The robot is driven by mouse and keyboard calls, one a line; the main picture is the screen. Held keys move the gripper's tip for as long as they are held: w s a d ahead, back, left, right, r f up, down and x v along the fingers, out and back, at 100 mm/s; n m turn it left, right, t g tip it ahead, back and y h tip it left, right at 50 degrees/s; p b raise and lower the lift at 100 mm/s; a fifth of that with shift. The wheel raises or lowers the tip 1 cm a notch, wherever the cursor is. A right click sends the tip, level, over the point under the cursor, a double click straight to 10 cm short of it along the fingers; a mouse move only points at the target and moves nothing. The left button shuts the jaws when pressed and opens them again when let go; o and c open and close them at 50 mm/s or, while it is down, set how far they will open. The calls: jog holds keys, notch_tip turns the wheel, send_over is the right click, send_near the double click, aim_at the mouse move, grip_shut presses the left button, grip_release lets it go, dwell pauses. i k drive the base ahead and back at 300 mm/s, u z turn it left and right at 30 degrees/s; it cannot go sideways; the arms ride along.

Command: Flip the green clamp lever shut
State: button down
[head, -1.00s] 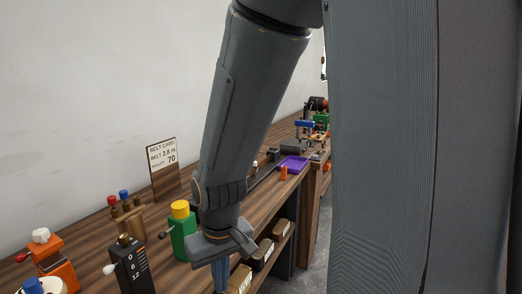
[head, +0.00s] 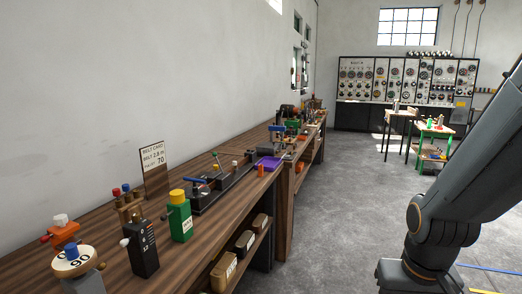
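I cannot make out a green clamp lever for certain. A small green part (head: 303,138) shows among the devices far along the bench, too small to tell whether it is a lever or how it stands. My arm (head: 452,205) reaches down at the right of the head view, over the floor and apart from the bench. My gripper is not visible.
A wooden bench (head: 120,240) runs along the left wall. Small tables and a gauge panel (head: 405,80) stand behind.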

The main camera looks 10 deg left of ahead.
aim_at(214, 153)
jog(key=z, duration=0.15)
jog(key=i, duration=1.15)
jog(key=u, duration=0.85)
jog(key=i, duration=0.75)
jog(key=u, duration=0.9)
